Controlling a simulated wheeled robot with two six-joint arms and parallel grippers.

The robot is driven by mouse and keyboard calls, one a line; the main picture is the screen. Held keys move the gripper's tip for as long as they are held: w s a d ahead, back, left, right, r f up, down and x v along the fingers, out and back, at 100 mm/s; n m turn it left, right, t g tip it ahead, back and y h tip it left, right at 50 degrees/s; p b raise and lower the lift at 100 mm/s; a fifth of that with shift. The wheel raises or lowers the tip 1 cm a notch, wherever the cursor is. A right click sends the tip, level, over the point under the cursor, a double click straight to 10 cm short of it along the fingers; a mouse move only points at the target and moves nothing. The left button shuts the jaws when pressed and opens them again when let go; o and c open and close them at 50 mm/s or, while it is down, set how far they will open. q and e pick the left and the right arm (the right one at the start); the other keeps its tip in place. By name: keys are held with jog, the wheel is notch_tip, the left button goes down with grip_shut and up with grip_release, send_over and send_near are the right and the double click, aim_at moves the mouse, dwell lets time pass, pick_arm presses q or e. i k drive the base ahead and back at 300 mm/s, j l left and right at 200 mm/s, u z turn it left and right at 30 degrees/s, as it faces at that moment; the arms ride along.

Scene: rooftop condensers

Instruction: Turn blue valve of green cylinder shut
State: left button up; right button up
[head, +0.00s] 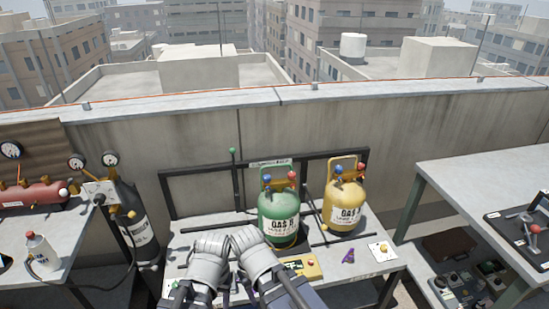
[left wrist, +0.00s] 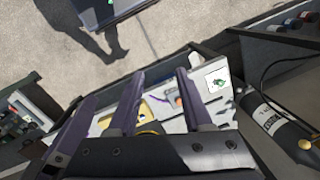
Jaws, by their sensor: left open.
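The green cylinder (head: 278,222) stands upright on the middle bench, labelled GAS with a letter I cannot read surely. Its blue valve (head: 265,180) is at the top left, beside a red valve (head: 292,175) at the top right. How far the blue valve is turned cannot be told. My left gripper (left wrist: 157,80) is open and empty over the bench in the left wrist view, where the green cylinder does not show. In the head view my two forearms are in front of the cylinder's lower left and hide both grippers. Neither arm visibly touches the blue valve.
A yellow cylinder (head: 343,210) with its own blue and red valves stands close right of the green one. A dark frame (head: 190,178) runs behind. A yellow device (head: 303,266), a purple item (head: 348,256) and a card (head: 382,251) lie in front. A black cylinder (head: 137,225) stands left.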

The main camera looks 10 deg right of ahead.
aim_at(266, 177)
jog(key=i+l, duration=0.45)
jog(key=i, duration=0.15)
jog(key=i+l, duration=0.45)
jog(key=i, duration=0.15)
